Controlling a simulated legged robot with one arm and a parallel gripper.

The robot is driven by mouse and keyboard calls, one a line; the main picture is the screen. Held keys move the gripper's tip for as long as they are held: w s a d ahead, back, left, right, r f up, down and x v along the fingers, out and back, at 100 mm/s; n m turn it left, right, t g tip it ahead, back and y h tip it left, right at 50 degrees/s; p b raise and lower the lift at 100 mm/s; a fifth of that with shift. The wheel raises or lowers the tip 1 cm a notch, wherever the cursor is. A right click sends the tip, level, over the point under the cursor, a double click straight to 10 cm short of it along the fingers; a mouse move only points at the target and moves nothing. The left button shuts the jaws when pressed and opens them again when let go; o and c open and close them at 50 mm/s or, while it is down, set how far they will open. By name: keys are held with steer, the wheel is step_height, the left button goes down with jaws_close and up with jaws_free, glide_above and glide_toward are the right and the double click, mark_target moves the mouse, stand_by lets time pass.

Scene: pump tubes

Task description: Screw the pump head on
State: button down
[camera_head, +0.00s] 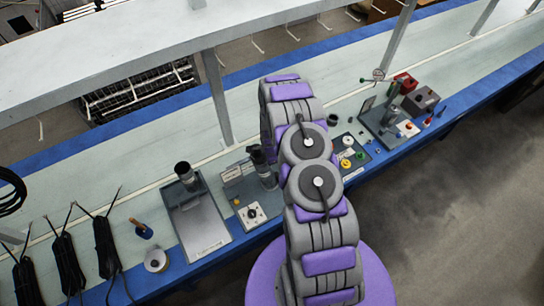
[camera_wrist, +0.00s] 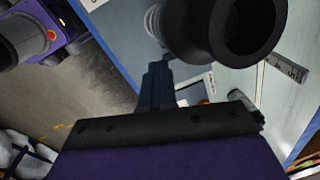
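My gripper (camera_wrist: 157,72) shows in the wrist view as narrow dark fingers on a wide dark mount. I cannot make out a gap between the fingers. A large black hollow cylinder (camera_wrist: 205,35) is close beyond and right of the fingertips, its open end facing the camera; I cannot tell if they touch. In the head view, my arm hides the gripper. A black cylinder (camera_head: 262,158) stands upright on a grey station just left of my arm. Another black cylinder (camera_head: 183,170) stands at the back of a grey tray farther left. I cannot tell which part is the pump head.
The long pale bench (camera_head: 130,210) has a blue front edge. Black cable bundles (camera_head: 66,262) lie at the left. A station with coloured knobs (camera_head: 350,158) and a stand with red and dark boxes (camera_head: 395,112) are on the right. An overhead beam (camera_head: 130,55) runs above.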

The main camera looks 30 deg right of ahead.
steer(key=shift+s+a+f+m+b, duration=0.15)
steer(key=shift+a+m+b, duration=0.1)
steer(key=shift+m+b, duration=0.25)
steer(key=shift+s+a+r+m+b, duration=0.1)
steer(key=shift+a+m+b, duration=0.15)
steer(key=shift+m+b, duration=0.25)
steer(key=c, duration=1.9)
jaws_free()
steer(key=shift+o, duration=1)
